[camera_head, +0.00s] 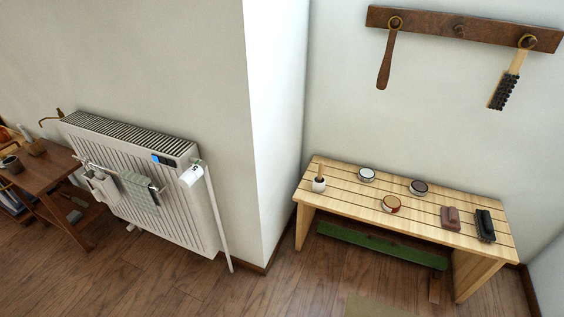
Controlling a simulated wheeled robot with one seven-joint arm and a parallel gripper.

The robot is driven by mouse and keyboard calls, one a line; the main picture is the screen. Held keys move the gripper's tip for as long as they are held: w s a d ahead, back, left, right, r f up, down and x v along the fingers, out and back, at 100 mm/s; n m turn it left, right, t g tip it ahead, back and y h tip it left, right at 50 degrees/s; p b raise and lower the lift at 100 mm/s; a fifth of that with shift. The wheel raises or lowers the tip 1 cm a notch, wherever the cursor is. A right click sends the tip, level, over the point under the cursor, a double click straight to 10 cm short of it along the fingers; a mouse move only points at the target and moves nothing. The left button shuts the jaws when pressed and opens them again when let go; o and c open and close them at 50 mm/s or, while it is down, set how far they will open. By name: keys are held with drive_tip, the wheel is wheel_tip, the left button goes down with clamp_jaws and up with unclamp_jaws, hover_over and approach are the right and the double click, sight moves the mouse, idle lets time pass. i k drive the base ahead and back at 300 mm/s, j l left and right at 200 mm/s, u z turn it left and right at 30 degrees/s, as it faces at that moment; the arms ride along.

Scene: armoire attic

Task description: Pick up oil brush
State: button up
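Several brush-like things are in view, and I cannot tell for sure which is the oil brush. A small white pot (318,186) with a wooden handle (320,171) standing up in it is at the left end of the slatted wooden bench (345,203). The lower end of that handle is hidden in the pot. A dark brush (485,225) and a smaller reddish-brown brush or block (450,217) lie at the bench's right end. A long brush with dark bristles (504,88) hangs from the wall rack. My gripper is not in view.
Round tins (391,203) stand on the bench. A wooden rack (460,28) above also holds a brown wooden tool (387,58). A white wall corner (277,130) and a radiator (140,175) with hanging cloths are left. Wooden floor (190,285) lies clear in front.

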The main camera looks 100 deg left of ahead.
sight(321, 167)
drive_tip(key=u, duration=2.25)
drive_tip(key=z, duration=3.15)
drive_tip(key=u, duration=3.15)
